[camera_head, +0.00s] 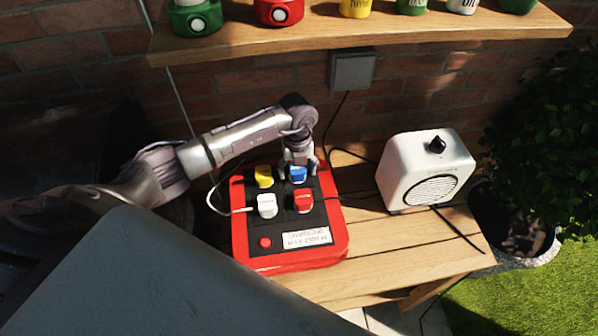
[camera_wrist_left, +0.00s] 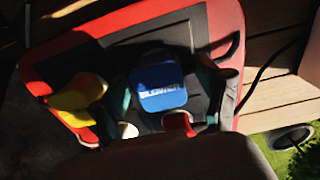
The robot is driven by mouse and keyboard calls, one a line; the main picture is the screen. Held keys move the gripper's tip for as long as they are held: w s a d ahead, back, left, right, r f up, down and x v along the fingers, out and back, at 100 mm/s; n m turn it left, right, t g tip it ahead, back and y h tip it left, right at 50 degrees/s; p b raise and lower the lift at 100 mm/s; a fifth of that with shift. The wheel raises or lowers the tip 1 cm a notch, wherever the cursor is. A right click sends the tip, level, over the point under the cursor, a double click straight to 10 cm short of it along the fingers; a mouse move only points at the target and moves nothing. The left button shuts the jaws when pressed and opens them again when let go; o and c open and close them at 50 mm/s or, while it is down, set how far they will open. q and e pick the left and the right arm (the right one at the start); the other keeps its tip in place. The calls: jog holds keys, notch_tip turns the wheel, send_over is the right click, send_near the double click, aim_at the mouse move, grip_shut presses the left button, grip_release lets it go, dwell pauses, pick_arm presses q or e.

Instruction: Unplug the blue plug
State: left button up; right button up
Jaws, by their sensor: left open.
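The blue plug (camera_head: 298,174) sits in the back right socket of a red and black socket box (camera_head: 340,240) on the wooden table. In the left wrist view the blue plug (camera_wrist_left: 158,84) is in the middle, with lettering on its top. My left gripper (camera_head: 299,165) is open, pointing down at the blue plug, with a finger on either side of it. I cannot tell whether the fingers touch it. A yellow plug (camera_head: 263,176), a white plug (camera_head: 267,205) and a red plug (camera_head: 303,201) stand close by in the box. My right gripper is out of view.
A white heater-like appliance (camera_head: 415,160) stands to the right on the table (camera_head: 370,260). A shelf (camera_head: 330,40) with several pots and cans runs above. A grey wall box (camera_head: 352,69) has a black cable hanging down. A potted bush (camera_head: 540,130) is at far right.

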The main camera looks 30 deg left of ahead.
aim_at(297, 168)
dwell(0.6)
pick_arm(q)
grip_shut()
jog(key=shift+r, duration=0.1)
jog(key=shift+r, duration=0.1)
jog(key=shift+r+p, duration=2.3)
jog(key=shift+r, duration=0.55)
